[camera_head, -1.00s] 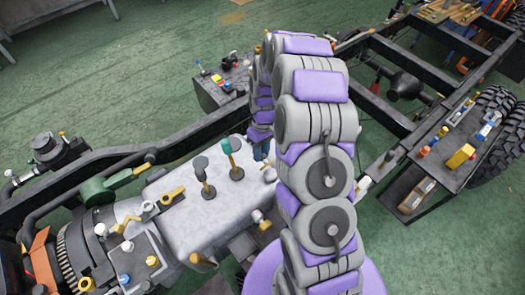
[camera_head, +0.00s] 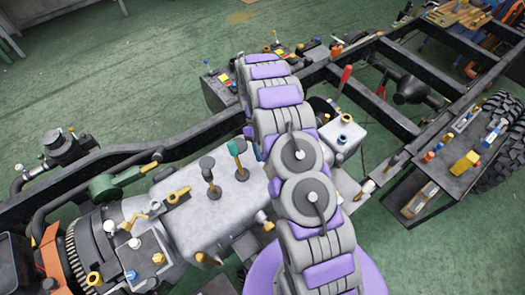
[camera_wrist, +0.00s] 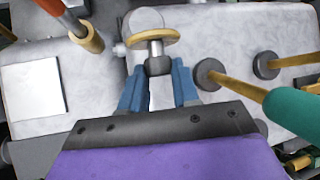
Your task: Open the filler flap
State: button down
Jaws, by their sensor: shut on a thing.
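In the wrist view my gripper (camera_wrist: 158,92) has its two blue fingers closed around a dark grey knob (camera_wrist: 159,66). The knob is on a short metal stem with a brass disc (camera_wrist: 153,38) behind it, above the pale metal casing (camera_wrist: 110,115). I cannot tell for sure whether this is the filler flap's handle. A flat white square plate (camera_wrist: 32,86) lies on the casing to the left and looks flush. In the head view my arm hides the gripper and what it holds.
Close right of the gripper stand two brass levers, one with a green handle (camera_wrist: 295,108). A red-handled lever (camera_wrist: 75,22) is at upper left. In the head view, black frame rails (camera_head: 400,68) and a side tray of small parts (camera_head: 440,175) flank my arm.

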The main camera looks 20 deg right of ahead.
jog(key=shift+w, duration=0.1)
jog(key=c, duration=0.8)
grip_release()
jog(key=p+v, duration=0.7)
jog(key=v, duration=0.5)
jog(key=shift+f, duration=0.15)
dwell(0.4)
